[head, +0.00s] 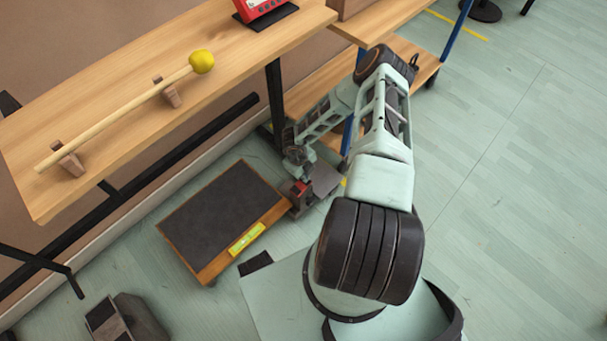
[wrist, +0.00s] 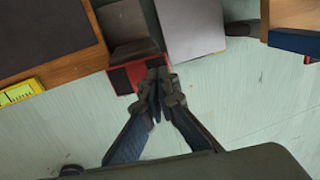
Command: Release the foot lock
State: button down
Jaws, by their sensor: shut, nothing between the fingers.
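A low platform with a dark top (head: 225,212) and a wooden edge stands on the floor. A dark bracket with a red part (wrist: 124,80), which looks like the foot lock, is at its right end; the red also shows in the head view (head: 301,187). A grey plate (wrist: 190,28) lies right of the bracket. My gripper (wrist: 158,77) is shut and empty, its fingertips at the right end of the red part. They overlap it in the wrist view; I cannot tell whether they touch. The fingers hide part of the red piece.
A yellow-green label (head: 247,239) is on the platform's edge. A wooden bench (head: 110,115) with a yellow-headed mallet (head: 201,62) is above left. A shelf cart (head: 428,68) with blue posts stands close behind my arm. The floor at right is clear.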

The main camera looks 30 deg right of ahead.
jog(key=shift+f, duration=0.3)
jog(key=shift+w+d+f+b, duration=0.2)
jog(key=shift+d+f+b, duration=0.2)
jog(key=shift+f, duration=0.3)
jog(key=shift+w+d+f, duration=0.1)
jog(key=shift+d+f, duration=0.15)
jog(key=shift+d, duration=0.15)
jog(key=shift+d+r, duration=0.2)
jog(key=shift+r, duration=0.15)
notch_tip(320, 180, up, 14)
jog(key=w+d+p, duration=0.1)
jog(key=p, duration=0.5)
jog(key=shift+d+f, duration=0.25)
jog(key=shift+d, duration=0.1)
